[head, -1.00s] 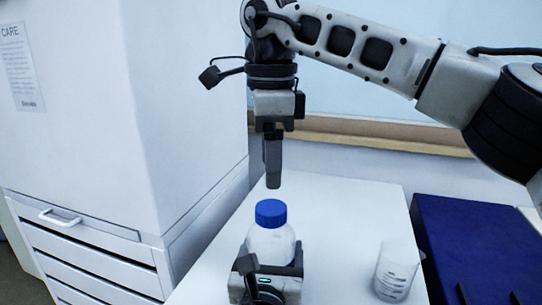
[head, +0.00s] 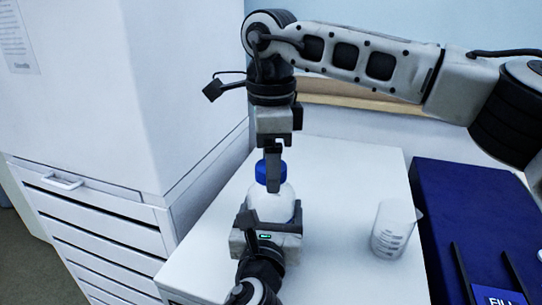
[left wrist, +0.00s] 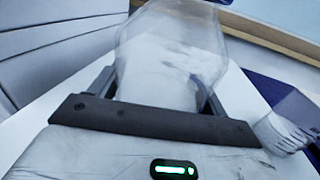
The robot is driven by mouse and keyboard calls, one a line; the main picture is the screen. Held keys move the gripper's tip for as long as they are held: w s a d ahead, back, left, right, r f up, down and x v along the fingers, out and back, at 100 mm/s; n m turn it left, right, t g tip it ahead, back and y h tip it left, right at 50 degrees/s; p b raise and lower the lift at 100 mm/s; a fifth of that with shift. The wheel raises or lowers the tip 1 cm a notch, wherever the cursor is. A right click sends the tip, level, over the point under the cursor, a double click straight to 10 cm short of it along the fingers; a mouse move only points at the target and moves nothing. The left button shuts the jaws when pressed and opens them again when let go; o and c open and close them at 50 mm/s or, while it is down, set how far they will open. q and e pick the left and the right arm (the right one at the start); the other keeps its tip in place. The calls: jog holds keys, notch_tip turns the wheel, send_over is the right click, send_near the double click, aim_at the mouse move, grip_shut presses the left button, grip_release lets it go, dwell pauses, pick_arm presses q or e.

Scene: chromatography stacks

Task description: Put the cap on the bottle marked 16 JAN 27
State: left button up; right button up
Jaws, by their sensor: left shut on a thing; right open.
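A white translucent bottle (head: 270,203) stands upright on the white table, with a blue cap (head: 263,172) on its top. How tightly the cap sits cannot be told. My left gripper (head: 266,228) is shut around the bottle's body from the near side. In the left wrist view the bottle (left wrist: 172,45) stands between the two fingers (left wrist: 160,98); its cap is out of that view. My right gripper (head: 273,186) points straight down at the cap, is open, and its finger hides part of the cap. No date marking is readable on the bottle.
A clear graduated beaker (head: 393,232) stands to the right on the white table (head: 330,265). A dark blue panel (head: 470,215) with black rails lies beyond it. A white cabinet with drawers (head: 105,235) stands close on the left.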

pick_arm(q)
jog(key=shift+f, duration=0.1)
pick_arm(e)
jog(key=c, duration=1)
jog(key=shift+m, duration=0.8)
jog(key=o, duration=1.2)
jog(key=shift+c, duration=0.2)
jog(key=shift+r, duration=0.15)
notch_tip(320, 180, up, 12)
pick_arm(q)
jog(key=o, duration=1.9)
